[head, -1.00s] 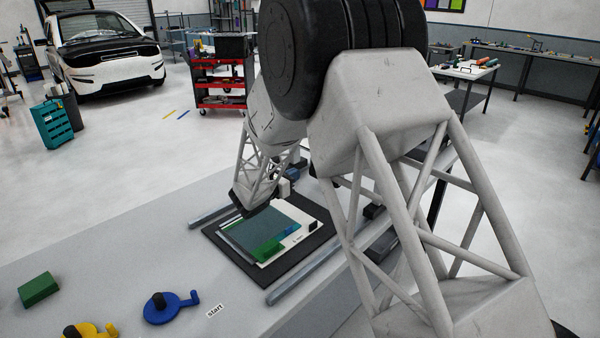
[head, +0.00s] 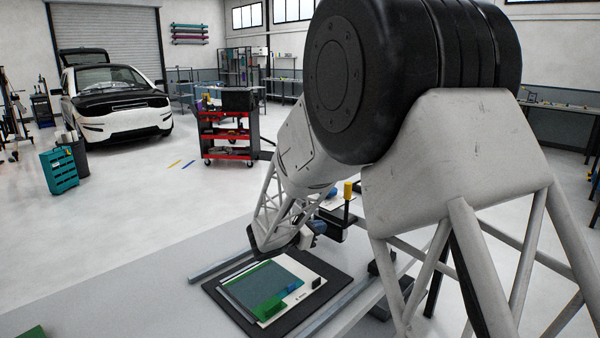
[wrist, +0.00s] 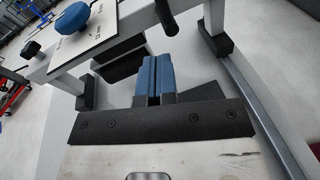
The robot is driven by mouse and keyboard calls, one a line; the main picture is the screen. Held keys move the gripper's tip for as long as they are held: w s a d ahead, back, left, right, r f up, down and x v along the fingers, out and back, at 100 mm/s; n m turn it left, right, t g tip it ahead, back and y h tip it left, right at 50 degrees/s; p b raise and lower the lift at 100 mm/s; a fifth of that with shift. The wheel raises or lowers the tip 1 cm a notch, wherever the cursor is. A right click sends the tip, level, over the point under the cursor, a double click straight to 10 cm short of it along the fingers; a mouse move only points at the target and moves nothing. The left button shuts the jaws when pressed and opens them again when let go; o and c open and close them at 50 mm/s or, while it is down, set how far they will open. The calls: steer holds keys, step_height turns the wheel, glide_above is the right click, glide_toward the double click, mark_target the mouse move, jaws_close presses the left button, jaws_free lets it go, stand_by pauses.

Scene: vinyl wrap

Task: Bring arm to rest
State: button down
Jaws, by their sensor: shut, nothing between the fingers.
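My arm reaches over the grey table from the right in the head view. My gripper (head: 318,227) is small there, beyond the far side of the black mat (head: 222,297), and my arm partly hides that area. In the wrist view my gripper (wrist: 153,72) shows its two blue fingers pressed together with nothing between them. They are clear of the white board with the blue knob.
A panel (head: 262,285) with dark film and a green piece lies on the mat, between grey rails (head: 215,266). In the wrist view a white board (wrist: 112,22) carries a blue knob (wrist: 75,18). A red cart (head: 228,135) stands behind.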

steer(key=s+d+r+m+g+y, duration=0.2)
steer(key=s+d+r+m+g, duration=0.35)
steer(key=s, duration=0.55)
steer(key=s+d+r+m+g+y, duration=0.2)
steer(key=s+d+m, duration=0.4)
steer(key=s+d, duration=0.4)
steer(key=s+a+m+y, duration=0.1)
steer(key=s+m+y, duration=0.3)
steer(key=s, duration=0.9)
steer(key=s+a+m+y, duration=0.1)
steer(key=s+m+y, duration=0.4)
steer(key=s, duration=0.8)
steer(key=shift+s+a+r+m+t, duration=0.25)
steer(key=shift+s+r+m+t, duration=0.15)
steer(key=shift+m, duration=0.95)
